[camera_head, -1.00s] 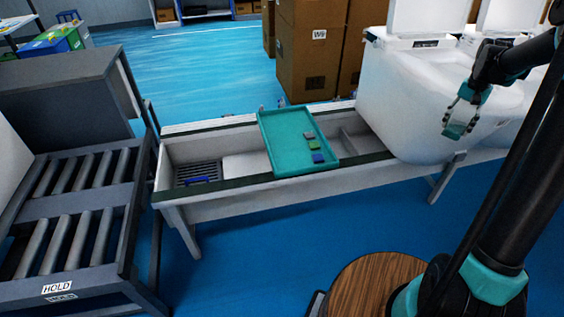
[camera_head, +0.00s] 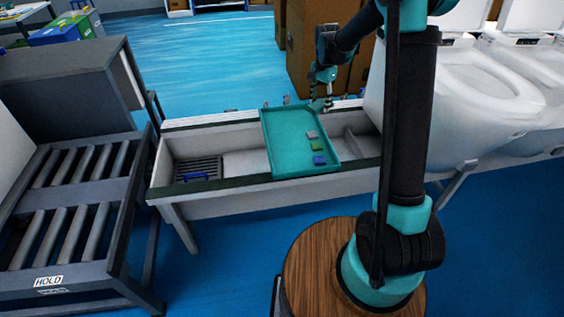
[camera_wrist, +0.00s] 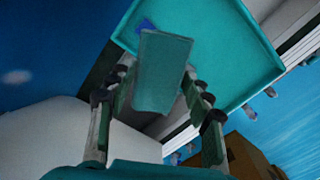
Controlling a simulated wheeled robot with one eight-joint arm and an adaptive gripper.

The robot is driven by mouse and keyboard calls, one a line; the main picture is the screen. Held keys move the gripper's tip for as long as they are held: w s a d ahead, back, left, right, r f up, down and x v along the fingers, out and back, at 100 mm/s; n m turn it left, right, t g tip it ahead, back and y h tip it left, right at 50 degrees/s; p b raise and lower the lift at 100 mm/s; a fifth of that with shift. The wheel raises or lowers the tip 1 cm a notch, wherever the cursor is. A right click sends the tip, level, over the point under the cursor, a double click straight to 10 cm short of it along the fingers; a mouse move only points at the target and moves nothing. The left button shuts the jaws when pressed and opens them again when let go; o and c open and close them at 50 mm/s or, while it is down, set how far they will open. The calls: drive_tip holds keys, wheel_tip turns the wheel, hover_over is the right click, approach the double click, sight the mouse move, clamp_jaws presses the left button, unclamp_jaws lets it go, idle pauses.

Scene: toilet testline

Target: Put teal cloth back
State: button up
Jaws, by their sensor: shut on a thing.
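My gripper (camera_head: 322,104) is above the far right corner of the teal tray (camera_head: 283,133). In the wrist view my gripper (camera_wrist: 158,82) is shut on the teal cloth (camera_wrist: 163,62), a small flat block-like piece between the two fingers. The cloth is hard to make out in the head view. The tray rim (camera_wrist: 262,40) shows behind the cloth in the wrist view. On the tray lie a grey cloth (camera_head: 312,134), a green cloth (camera_head: 317,146) and a blue cloth (camera_head: 319,160) in a row along its right side.
The tray rests across a white trough bench (camera_head: 228,195). A slotted drain (camera_head: 198,168) is in its left part. White toilets (camera_head: 480,90) stand at right, cardboard boxes (camera_head: 300,50) behind. A roller conveyor (camera_head: 60,210) is at left.

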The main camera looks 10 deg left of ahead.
sight(285, 162)
drive_tip(key=s+a+f+m, duration=0.3)
drive_tip(key=a, duration=0.3)
drive_tip(key=s+a+f+m, duration=0.2)
drive_tip(key=a+f, duration=0.1)
drive_tip(key=a, duration=0.4)
wheel_tip(285, 162, down, 19)
drive_tip(key=shift+d+f, duration=0.1)
drive_tip(key=shift+f, duration=0.05)
drive_tip(key=shift+f, duration=0.1)
drive_tip(key=o, duration=1.1)
drive_tip(key=shift+m, duration=0.3)
wheel_tip(285, 162, up, 12)
drive_tip(key=shift+r, duration=0.15)
